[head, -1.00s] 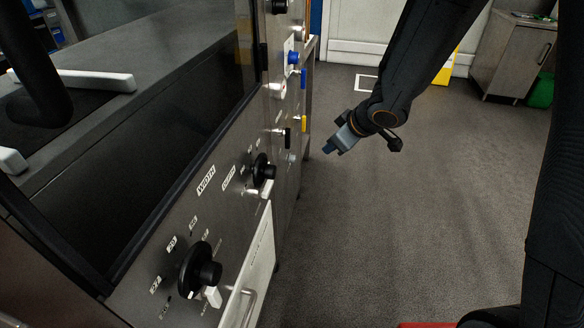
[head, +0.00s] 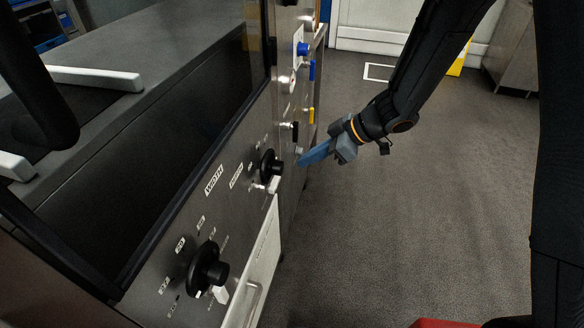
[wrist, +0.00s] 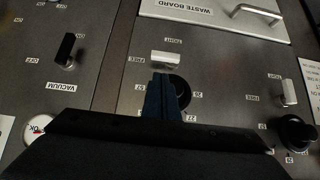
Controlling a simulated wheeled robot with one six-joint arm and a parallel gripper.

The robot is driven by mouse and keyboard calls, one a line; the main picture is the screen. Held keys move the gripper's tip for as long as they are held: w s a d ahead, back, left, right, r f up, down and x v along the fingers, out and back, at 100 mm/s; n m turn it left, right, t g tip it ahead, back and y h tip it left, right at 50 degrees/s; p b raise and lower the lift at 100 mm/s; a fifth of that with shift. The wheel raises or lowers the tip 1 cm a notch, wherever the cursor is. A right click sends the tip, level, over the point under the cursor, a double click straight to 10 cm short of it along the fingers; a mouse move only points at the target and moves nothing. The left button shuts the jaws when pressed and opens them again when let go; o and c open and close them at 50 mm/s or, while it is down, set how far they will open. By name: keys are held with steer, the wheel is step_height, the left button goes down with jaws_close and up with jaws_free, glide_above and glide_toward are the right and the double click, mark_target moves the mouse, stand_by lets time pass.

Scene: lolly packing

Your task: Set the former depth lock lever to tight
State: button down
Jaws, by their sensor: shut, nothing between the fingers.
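A small pale lever (wrist: 165,60) sits just above the middle dial (wrist: 181,92) in the wrist view. It lies sideways, its left end beside the FREE label, with the TIGHT label above it. In the head view this lever (head: 273,184) shows under the farther black dial (head: 270,164). In the head view my gripper (head: 302,161) points at the panel from the right; contact is unclear.
A second lever (wrist: 288,92) stands upright by another black dial (wrist: 297,130). A black VACUUM switch (wrist: 68,50) is at left. The WASTE BOARD panel (wrist: 215,22) has a protruding handle (wrist: 258,13). Open floor (head: 400,220) lies right of the machine.

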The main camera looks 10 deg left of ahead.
mark_target(274, 183)
steer(key=x, duration=0.9)
steer(key=shift+a+f+p, duration=0.2)
steer(key=shift+a+p, duration=0.05)
steer(key=shift+p, duration=0.2)
